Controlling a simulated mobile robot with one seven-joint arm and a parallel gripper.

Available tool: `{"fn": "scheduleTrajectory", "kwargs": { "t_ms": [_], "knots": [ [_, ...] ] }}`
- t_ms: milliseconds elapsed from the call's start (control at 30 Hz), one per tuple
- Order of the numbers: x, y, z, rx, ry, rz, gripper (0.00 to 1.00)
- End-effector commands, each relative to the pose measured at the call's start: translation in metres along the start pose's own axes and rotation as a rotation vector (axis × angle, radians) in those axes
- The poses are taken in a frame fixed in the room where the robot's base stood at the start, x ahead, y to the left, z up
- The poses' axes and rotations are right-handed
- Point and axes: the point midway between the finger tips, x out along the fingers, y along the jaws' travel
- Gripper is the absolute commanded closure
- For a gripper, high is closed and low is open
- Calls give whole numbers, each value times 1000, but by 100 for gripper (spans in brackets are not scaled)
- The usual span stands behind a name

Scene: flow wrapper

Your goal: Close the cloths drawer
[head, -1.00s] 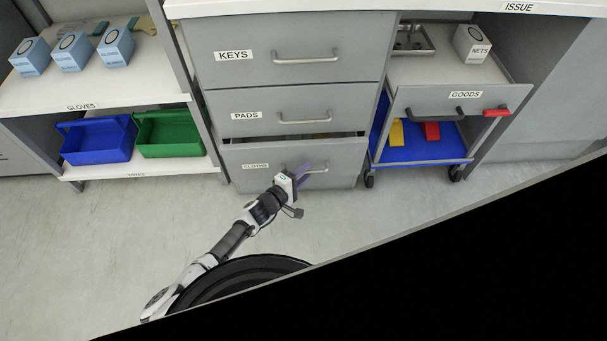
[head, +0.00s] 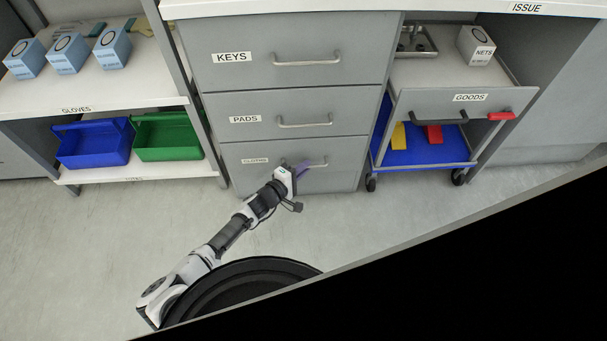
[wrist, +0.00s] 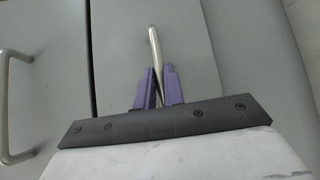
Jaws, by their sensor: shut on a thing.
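The cloths drawer (head: 240,176) is the bottom drawer of the grey cabinet in the head view. Its front looks level with the drawers above, and no gap shows over it. My gripper (head: 303,170) is at its bar handle (head: 322,162). In the wrist view, the purple fingers of my gripper (wrist: 158,88) are shut on the metal handle (wrist: 155,45), one on each side. The gripper and wrist hide the left part of the handle.
The KEYS drawer (head: 230,75) and PADS drawer (head: 240,128) above are shut. A wheeled cart with a blue lower tray (head: 430,153) stands at the right. A shelf with blue (head: 95,150) and green bins (head: 168,140) stands at the left. The floor in front is clear.

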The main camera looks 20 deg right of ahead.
Motion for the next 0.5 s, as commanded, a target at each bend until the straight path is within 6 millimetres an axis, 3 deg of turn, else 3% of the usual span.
{"fn": "scheduleTrajectory", "kwargs": {
  "t_ms": [267, 300, 433, 500],
  "knots": [
    [1, 1, -3, -1, 7, -2, 100],
    [1, 1, -4, -1, 7, -2, 84],
    [1, 1, -3, -1, 6, -2, 67],
    [1, 0, -3, -1, 5, -2, 67]
  ]
}}
